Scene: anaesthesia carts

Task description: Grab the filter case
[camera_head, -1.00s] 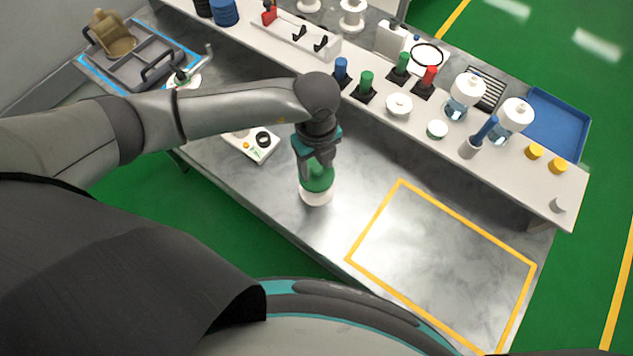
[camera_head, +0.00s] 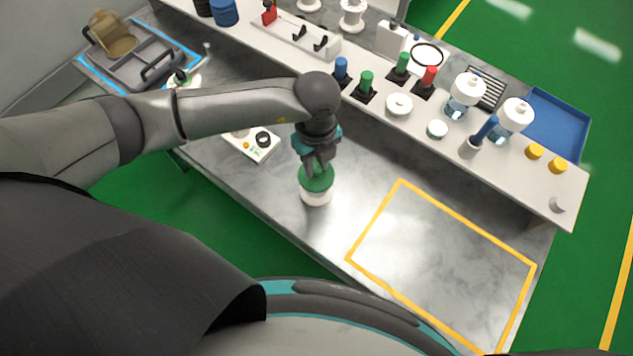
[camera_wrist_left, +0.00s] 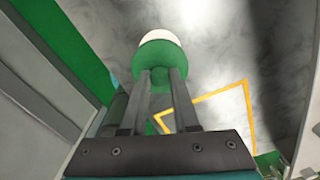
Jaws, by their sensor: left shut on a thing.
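The filter case, a round green-topped case with a white lower part (camera_head: 316,193), is on the grey worktop at the middle of the head view. My left gripper (camera_head: 317,168) comes down on it from above, its fingers shut on the green top. In the left wrist view the filter case (camera_wrist_left: 160,50) shows at the finger ends, with my left gripper (camera_wrist_left: 161,78) closed around its green part. I cannot tell whether its base touches the worktop. My right gripper is not in view.
A yellow-outlined rectangle (camera_head: 402,182) on the worktop to the right is empty. A white device with a black knob (camera_head: 252,148) lies left of the gripper. A raised white shelf (camera_head: 550,187) behind carries bottles and coloured items. A grey tray (camera_head: 140,71) stands far left.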

